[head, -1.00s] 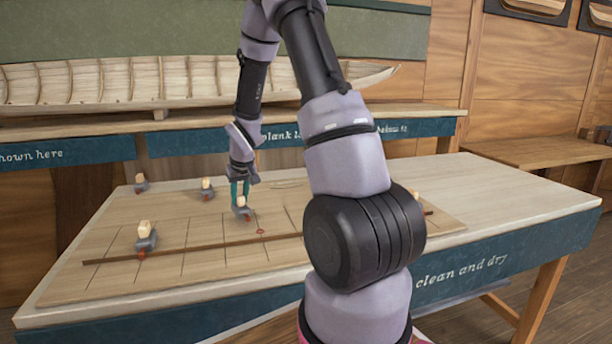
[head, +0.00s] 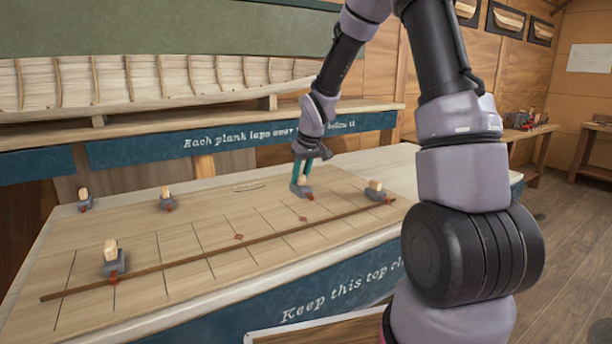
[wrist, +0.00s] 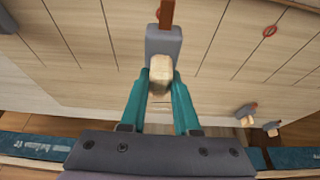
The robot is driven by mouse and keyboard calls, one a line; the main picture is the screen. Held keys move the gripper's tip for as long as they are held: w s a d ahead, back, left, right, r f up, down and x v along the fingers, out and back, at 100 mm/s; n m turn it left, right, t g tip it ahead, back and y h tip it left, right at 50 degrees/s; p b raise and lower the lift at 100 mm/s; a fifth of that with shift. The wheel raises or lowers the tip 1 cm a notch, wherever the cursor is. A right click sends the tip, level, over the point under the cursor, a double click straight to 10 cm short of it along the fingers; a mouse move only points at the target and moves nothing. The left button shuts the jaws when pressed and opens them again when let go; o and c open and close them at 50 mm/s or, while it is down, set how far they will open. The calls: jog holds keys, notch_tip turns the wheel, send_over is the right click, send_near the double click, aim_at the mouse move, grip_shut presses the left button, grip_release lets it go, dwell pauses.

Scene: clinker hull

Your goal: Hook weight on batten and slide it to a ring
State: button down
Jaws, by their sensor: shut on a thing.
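My gripper (head: 301,178) is shut on the pale knob of a grey weight (head: 302,190), above the board behind the batten. In the wrist view the teal fingers clasp the knob of this weight (wrist: 163,43), and its red-brown hook points to the top edge. The long brown batten (head: 190,260) runs across the board; the held weight's hook appears apart from it. Two red rings mark the board by the batten, a left one (head: 238,237) and a right one (head: 303,219) near the held weight. Weights stand at the batten's left end (head: 117,264) and right end (head: 376,191).
Two spare weights, one at far left (head: 84,203) and another (head: 167,202), stand at the board's back edge. The ruled board (head: 150,229) is otherwise mostly clear. A shelf with a planked hull (head: 200,80) stands behind the bench.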

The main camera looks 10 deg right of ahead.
aim_at(301, 197)
jog(key=shift+r, duration=0.15)
jog(key=shift+f, duration=3.7)
jog(key=shift+f, duration=0.5)
jog(key=shift+w+a, duration=0.25)
jog(key=shift+w, duration=0.6)
jog(key=shift+w+a, duration=0.25)
jog(key=shift+w, duration=0.55)
jog(key=shift+w+a, duration=0.25)
jog(key=shift+w, duration=0.6)
jog(key=shift+f, duration=0.15)
